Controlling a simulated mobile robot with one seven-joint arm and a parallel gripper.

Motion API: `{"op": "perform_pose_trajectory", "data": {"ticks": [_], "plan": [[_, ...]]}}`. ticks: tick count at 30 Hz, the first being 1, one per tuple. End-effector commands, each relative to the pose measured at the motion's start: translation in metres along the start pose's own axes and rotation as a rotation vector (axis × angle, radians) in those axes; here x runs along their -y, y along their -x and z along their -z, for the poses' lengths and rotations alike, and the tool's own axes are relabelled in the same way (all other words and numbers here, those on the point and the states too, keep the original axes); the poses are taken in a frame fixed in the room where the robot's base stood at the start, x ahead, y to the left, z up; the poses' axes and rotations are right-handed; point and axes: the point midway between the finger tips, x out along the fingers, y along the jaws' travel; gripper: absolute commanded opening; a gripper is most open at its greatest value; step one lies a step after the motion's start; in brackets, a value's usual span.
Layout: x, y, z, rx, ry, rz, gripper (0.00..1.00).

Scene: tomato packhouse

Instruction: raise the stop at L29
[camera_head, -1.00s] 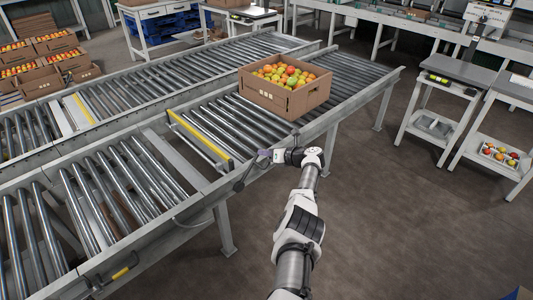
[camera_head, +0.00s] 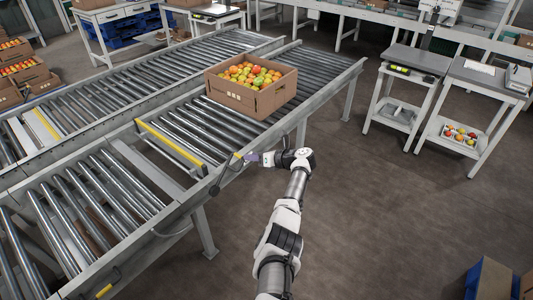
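A stop bar with a yellow top edge (camera_head: 170,143) lies across the near conveyor, just left of the fruit box. Its height against the rollers is hard to judge. A dark lever with a small yellow grip (camera_head: 238,156) rises from the conveyor's near side, by the bar's near end. My gripper (camera_head: 251,158) is at the right of that grip, very close to it. I cannot tell whether they touch or how far the fingers are apart. No label L29 is readable.
A cardboard box of tomatoes (camera_head: 232,95) sits on the rollers beyond the stop. Another yellow-gripped lever (camera_head: 104,290) is at the lower left. A small grey-topped stand (camera_head: 417,58) is at the right. The floor right of my arm is open.

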Motion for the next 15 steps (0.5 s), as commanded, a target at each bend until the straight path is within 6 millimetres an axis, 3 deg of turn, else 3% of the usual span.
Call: {"op": "perform_pose_trajectory", "data": {"ticks": [6, 15], "plan": [[0.000, 0.042, 0.000, 0.000, 0.001, 0.002, 0.33], [0.000, 0.060, 0.000, -0.001, 0.001, -0.001, 0.33]]}}
